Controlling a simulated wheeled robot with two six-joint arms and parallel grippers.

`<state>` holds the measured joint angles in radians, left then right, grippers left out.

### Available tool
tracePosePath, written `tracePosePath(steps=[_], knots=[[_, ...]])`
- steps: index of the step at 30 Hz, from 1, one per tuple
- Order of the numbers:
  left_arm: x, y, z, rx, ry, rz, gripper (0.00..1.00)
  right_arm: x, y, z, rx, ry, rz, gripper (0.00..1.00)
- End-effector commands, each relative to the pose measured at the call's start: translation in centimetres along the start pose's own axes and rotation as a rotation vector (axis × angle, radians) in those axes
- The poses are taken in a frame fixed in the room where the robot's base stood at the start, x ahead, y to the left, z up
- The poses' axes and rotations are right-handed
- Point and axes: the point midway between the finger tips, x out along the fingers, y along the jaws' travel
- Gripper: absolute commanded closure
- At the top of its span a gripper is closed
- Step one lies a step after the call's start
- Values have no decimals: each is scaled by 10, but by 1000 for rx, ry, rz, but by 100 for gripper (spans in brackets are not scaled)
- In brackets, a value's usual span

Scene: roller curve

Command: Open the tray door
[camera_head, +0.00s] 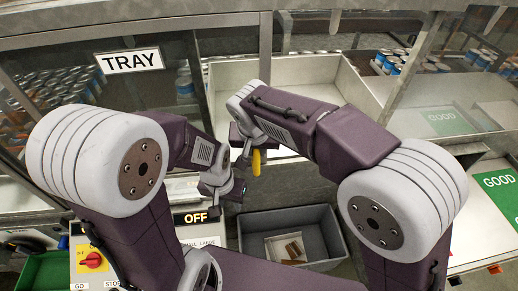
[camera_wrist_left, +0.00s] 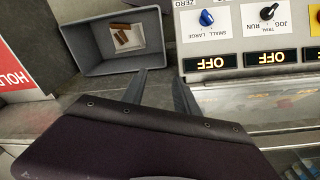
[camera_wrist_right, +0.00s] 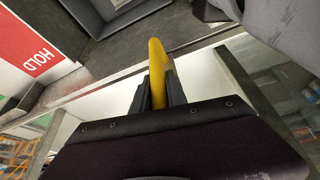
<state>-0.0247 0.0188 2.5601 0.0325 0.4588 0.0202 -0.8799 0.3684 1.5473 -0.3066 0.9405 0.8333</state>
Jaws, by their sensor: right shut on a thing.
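A "TRAY" sign (camera_head: 130,61) sits on the clear framed panel at the upper left. A yellow handle (camera_head: 256,162) shows in the head view, near the low front ledge. My right gripper (camera_head: 243,148) is shut on this handle. In the right wrist view the yellow handle (camera_wrist_right: 158,60) stands between the two fingers (camera_wrist_right: 157,88), along a metal frame edge. My arms hide much of the door around it. My left gripper (camera_head: 238,190) is lower, in front of the machine. In the left wrist view its fingers (camera_wrist_left: 160,88) are apart and empty.
A grey bin (camera_head: 322,225) with a few brown pieces stands below. A control panel (camera_wrist_left: 250,35) with knobs and OFF displays lies beside the left gripper. A white open tray (camera_head: 345,85) is behind my right arm. Cans (camera_head: 390,60) and green GOOD areas (camera_head: 498,182) are at the right.

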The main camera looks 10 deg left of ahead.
Motion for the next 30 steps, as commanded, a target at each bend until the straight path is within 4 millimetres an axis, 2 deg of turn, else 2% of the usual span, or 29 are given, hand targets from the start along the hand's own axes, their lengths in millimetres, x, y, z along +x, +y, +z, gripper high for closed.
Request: tracePosePath(steps=[15, 16, 18, 27, 30], knots=[[1, 0, 0, 0, 0, 0, 64, 1, -2, 1, 0, -2, 0, 100], [1, 0, 0, 0, 0, 0, 64, 1, -2, 1, 0, -2, 0, 79], [1, 0, 0, 0, 0, 0, 64, 1, -2, 1, 0, -2, 0, 60], [1, 0, 0, 0, 0, 0, 64, 0, -2, 0, 0, 0, -1, 60], [3, 0, 0, 0, 0, 0, 64, -10, -2, 0, 0, 3, -3, 60]])
